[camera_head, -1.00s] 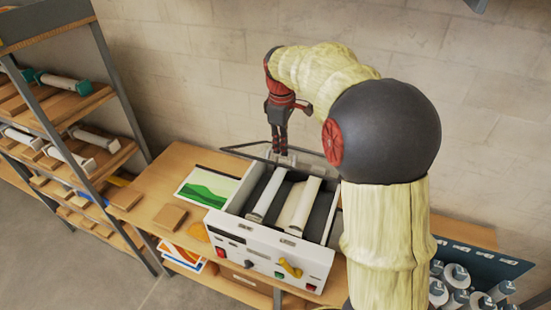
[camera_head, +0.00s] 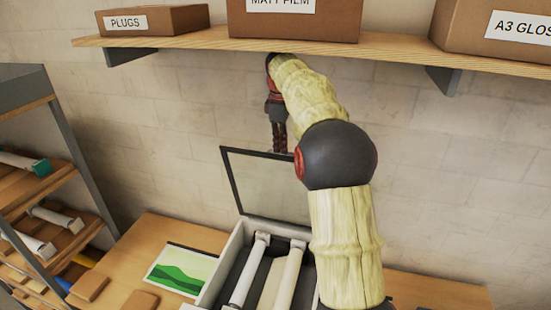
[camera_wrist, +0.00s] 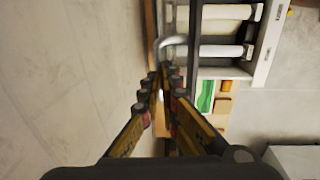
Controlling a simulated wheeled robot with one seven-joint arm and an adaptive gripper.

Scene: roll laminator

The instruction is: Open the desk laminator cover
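The laminator (camera_head: 220,280) is on the bench at the bottom of the head view, with its pale rollers exposed. Its dark-framed cover (camera_head: 250,185) stands raised at the back of the machine. My gripper (camera_head: 278,150) points down at the cover's upper edge. In the wrist view, the fingers of my gripper (camera_wrist: 161,76) come together at the tips, close to a pale curved handle (camera_wrist: 173,42) beside the cover's dark edge. I see no clear grip on the handle. My arm hides the laminator's right side.
A wall shelf (camera_head: 200,37) with cardboard boxes hangs above my arm. A rack (camera_head: 72,140) with rolls stands at the left. A green picture sheet (camera_head: 182,268) and wooden blocks (camera_head: 88,287) lie on the bench left of the laminator. A plain wall is behind.

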